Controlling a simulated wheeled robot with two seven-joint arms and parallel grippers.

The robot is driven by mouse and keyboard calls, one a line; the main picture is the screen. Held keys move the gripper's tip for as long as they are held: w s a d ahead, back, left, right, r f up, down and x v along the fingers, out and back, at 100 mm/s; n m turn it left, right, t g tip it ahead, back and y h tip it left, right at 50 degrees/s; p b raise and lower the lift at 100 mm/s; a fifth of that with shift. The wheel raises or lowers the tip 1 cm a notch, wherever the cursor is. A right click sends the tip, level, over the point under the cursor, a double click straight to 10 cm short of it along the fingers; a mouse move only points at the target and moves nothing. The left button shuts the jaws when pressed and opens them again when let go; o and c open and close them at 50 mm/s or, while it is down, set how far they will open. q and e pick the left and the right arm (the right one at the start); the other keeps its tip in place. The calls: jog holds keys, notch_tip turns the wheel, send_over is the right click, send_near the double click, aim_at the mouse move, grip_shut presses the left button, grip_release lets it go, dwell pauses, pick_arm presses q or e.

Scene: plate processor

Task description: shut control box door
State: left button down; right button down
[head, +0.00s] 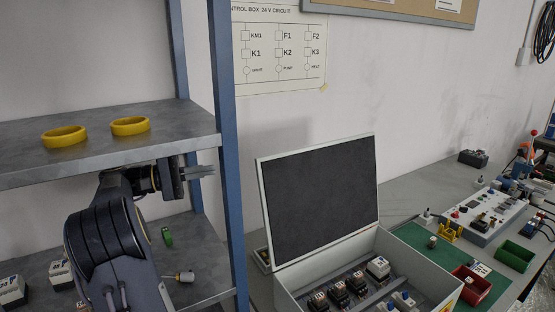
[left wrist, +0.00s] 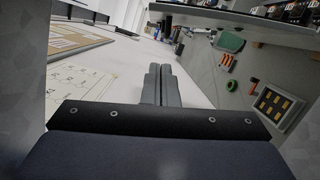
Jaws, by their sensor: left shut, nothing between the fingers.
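The control box (head: 300,279) stands on the bench at the lower middle of the head view. Its door (head: 320,200), a dark panel with a light frame, stands raised and tilted back from the box, so the inside shows. My left gripper (head: 212,171) is shut and empty. It is beside the blue shelf post, left of the door and apart from it. In the left wrist view its closed fingers (left wrist: 161,86) show with nothing between them. My right gripper is in neither view.
A shelf (head: 30,140) with two yellow rings (head: 65,136) and a blue post (head: 228,160) stands at left, close to my left arm. Several relays sit inside the box. Right of it lie a green mat (head: 420,240), a red bin (head: 470,285) and a green bin (head: 516,255).

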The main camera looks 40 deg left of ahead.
pick_arm(q)
jog(key=w+d+r+p, duration=0.1)
jog(key=w+d+p, duration=0.2)
jog(key=w+d, duration=0.4)
jog(key=shift+w+d+r, duration=0.35)
jog(key=shift+w+d, duration=0.05)
jog(key=shift+w, duration=0.05)
